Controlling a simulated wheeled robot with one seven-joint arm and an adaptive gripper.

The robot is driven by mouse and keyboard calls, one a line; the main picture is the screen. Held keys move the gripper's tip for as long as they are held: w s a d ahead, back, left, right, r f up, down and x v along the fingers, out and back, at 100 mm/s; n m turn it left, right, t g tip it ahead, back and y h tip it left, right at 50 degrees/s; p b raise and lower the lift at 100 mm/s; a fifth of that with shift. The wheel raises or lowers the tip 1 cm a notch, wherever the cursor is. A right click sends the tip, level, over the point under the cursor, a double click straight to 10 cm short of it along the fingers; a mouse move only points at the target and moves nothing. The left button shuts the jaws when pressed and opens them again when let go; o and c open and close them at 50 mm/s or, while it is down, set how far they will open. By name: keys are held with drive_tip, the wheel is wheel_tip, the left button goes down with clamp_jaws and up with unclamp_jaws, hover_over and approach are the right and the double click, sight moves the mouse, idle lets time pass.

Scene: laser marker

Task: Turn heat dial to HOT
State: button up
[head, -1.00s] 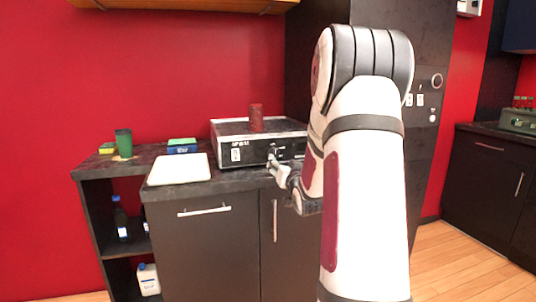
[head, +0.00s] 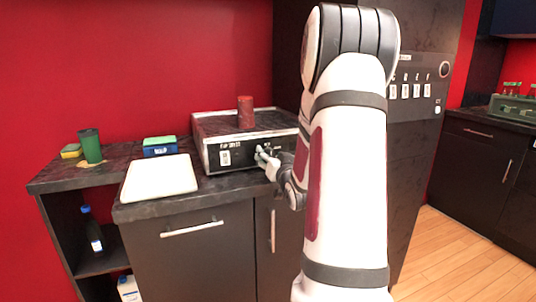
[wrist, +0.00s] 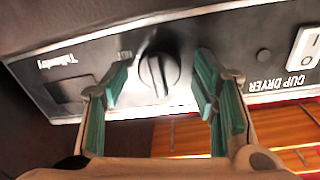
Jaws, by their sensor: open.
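The heat dial (wrist: 160,70) is a round black knob with a raised grip bar on the front panel of the cup dryer (head: 212,128). In the wrist view, which shows the panel upside down, the bar stands nearly upright. The HOT label (wrist: 125,55) is just left of the dial there. My gripper (wrist: 158,85) is open, with one teal-padded finger on each side of the dial. I see gaps between the fingers and the knob. In the head view my gripper (head: 262,157) is at the panel and hides the dial.
A dark red cup (head: 246,112) stands on the dryer. A white board (head: 160,177), a blue and green sponge box (head: 160,147) and a green cup (head: 90,146) are on the counter to the left.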

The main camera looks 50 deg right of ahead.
drive_tip(key=c, duration=1.2)
